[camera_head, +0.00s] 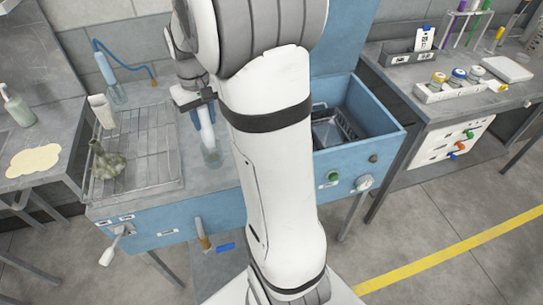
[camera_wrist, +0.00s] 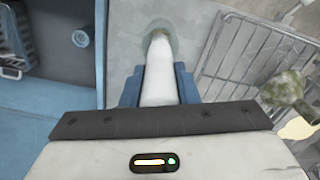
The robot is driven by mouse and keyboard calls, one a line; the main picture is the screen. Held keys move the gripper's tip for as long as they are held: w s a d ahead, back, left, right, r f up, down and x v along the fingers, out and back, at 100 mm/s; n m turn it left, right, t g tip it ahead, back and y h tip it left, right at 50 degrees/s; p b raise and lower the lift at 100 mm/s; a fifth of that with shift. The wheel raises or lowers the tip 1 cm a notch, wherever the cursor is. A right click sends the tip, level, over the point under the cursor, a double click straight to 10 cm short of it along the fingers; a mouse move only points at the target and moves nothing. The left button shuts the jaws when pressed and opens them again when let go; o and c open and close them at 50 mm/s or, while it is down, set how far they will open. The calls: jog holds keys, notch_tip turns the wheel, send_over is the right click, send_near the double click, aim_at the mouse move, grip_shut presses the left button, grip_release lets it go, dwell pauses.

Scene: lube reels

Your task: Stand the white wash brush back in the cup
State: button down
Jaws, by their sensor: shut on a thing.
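The white wash brush (camera_head: 206,128) is held between the blue fingers of my gripper (camera_head: 198,112), lower end down. It also shows in the wrist view (camera_wrist: 158,72), with my gripper's fingers (camera_wrist: 157,88) shut on its two sides. The clear cup (camera_head: 212,157) stands on the grey bench top below it and shows as a round rim in the wrist view (camera_wrist: 160,28). The brush's lower end overlaps the cup in both views. How deep it sits inside is hard to tell. My arm hides part of the bench to the right.
A wire rack (camera_head: 145,150) lies left of the cup, with a mottled green object (camera_head: 106,162) and a pale upright container (camera_head: 102,112). A blue basin (camera_head: 375,125) opens to the right. A pale blue wand (camera_head: 106,70) stands at the back.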

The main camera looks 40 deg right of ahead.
jog(key=shift+f+b, duration=0.4)
jog(key=shift+f, duration=0.15)
dwell(0.4)
jog(key=c, duration=1)
grip_release()
jog(key=shift+c, duration=0.2)
jog(key=shift+r, duration=0.1)
notch_tip(320, 180, up, 8)
jog(key=shift+f, duration=0.15)
